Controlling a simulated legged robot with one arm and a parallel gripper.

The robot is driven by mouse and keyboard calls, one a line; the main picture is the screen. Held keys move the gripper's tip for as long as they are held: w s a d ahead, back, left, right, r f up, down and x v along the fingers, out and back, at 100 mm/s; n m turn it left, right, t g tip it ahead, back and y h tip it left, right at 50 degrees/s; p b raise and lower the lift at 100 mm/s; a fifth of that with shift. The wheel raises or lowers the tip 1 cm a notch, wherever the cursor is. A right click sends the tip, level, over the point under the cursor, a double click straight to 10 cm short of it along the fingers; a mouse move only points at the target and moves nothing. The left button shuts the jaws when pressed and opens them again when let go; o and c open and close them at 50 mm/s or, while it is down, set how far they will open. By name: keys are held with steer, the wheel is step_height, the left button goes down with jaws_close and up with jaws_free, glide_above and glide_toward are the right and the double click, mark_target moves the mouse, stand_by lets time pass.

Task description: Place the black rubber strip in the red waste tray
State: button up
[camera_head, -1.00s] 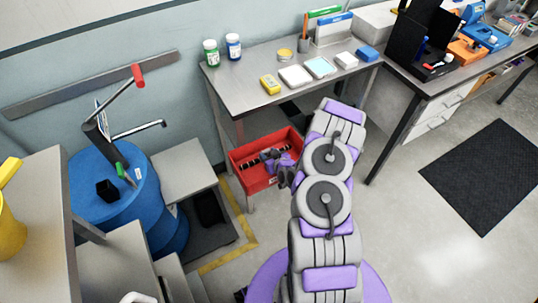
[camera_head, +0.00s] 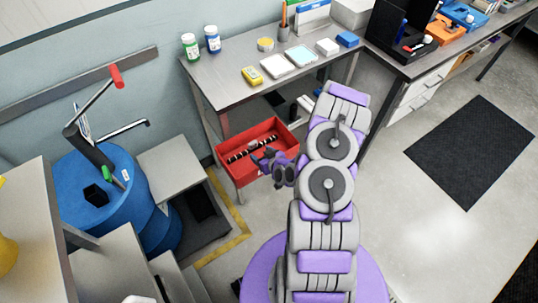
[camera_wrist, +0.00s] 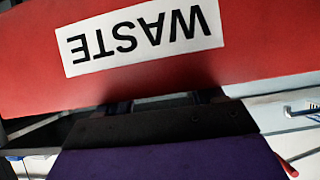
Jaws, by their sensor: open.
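The red waste tray (camera_head: 234,174) stands low, under the front left part of the grey bench. A dark strip with light bands (camera_head: 240,156), seemingly the black rubber strip, lies lengthwise inside it; my gripper covers part of that area. My gripper (camera_head: 259,159) is open at the tray's front right side, overlapping its near rim in the head view. In the wrist view, the red wall with an upside-down WASTE label (camera_wrist: 145,35) fills the upper part. The dark and purple gripper parts (camera_wrist: 165,120) are below it, and no strip shows there.
The grey bench (camera_head: 225,90) above the tray holds bottles, pads and small boxes. A blue barrel (camera_head: 110,200) with a lever stands at left beside grey steps. A black mat (camera_head: 470,150) lies on open floor at right.

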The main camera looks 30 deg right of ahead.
steer(key=shift+n+g+y, duration=0.3)
steer(key=shift+n+g, duration=0.1)
steer(key=shift+n, duration=0.2)
steer(key=s+r, duration=0.2)
steer(key=s+r+p, duration=0.1)
steer(key=s+r, duration=0.1)
steer(key=r, duration=0.1)
steer(key=shift+d, duration=0.15)
steer(key=s+a+r+g+h, duration=0.15)
steer(key=s+r+g, duration=0.25)
steer(key=r, duration=0.5)
steer(key=s+a+r+g, duration=0.3)
steer(key=s+r+g, duration=0.1)
steer(key=r, duration=0.6)
steer(key=s+a+r+g, duration=0.1)
steer(key=s+a+r, duration=0.3)
steer(key=s, duration=0.3)
steer(key=s+a+r+g, duration=0.2)
steer(key=s+a+r, duration=0.1)
steer(key=s+r, duration=0.3)
steer(key=s+a+r+m+g, duration=0.1)
steer(key=s+a+r, duration=0.3)
steer(key=s, duration=0.5)
steer(key=shift+a+r+g+y, duration=0.35)
steer(key=shift+r+g, duration=0.15)
steer(key=shift+r, duration=0.05)
